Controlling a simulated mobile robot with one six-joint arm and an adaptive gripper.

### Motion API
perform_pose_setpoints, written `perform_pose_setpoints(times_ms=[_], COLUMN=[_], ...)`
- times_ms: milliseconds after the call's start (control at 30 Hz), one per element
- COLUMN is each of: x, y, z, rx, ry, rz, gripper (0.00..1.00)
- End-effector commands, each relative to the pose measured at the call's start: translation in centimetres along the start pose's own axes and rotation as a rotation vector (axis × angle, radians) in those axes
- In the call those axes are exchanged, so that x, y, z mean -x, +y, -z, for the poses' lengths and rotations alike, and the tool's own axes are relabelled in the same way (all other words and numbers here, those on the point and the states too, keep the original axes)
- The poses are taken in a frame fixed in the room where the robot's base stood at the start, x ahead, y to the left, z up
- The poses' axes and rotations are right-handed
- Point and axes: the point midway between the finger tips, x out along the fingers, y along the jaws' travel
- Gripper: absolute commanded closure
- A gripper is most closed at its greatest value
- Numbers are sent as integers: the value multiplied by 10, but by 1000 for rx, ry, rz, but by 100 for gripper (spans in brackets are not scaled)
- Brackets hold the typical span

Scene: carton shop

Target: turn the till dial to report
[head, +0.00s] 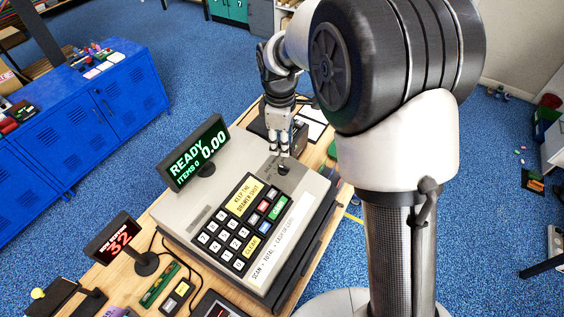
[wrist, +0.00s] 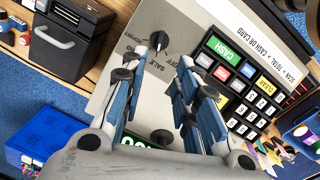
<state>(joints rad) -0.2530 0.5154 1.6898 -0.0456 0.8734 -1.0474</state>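The till (head: 225,165) is a grey cash register on the wooden counter. In the head view the dial (head: 284,169) is partly hidden under my fingertips. My gripper (head: 283,153) points down just above it. In the wrist view my gripper (wrist: 157,66) is open and empty, its fingers apart with the dial showing beyond the gap; contact is not visible.
The till's keypad (head: 240,222) lies beside the dial. A green-lit READY display (head: 196,152) stands on the till's far left edge. A black box with a handle (wrist: 72,38) stands close to the till. A red-lit display (head: 122,238) is at the front left.

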Motion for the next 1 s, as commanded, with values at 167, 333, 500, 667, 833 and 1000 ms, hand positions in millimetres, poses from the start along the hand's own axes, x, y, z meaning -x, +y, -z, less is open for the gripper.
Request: perform_pose_setpoints(times_ms=[167,333,500,667,833,1000], x=[-42,-76,-100,-110,-112,-112], y=[-1,0,0,0,1,0], z=[-1,-1,0,0,0,0], rx=[-1,-2,-2,-2,-2,-2], ry=[-2,-2,-1,0,0,0], rz=[4,3,1,-1,-2,-1], gripper=[72,72,72,72,72,74])
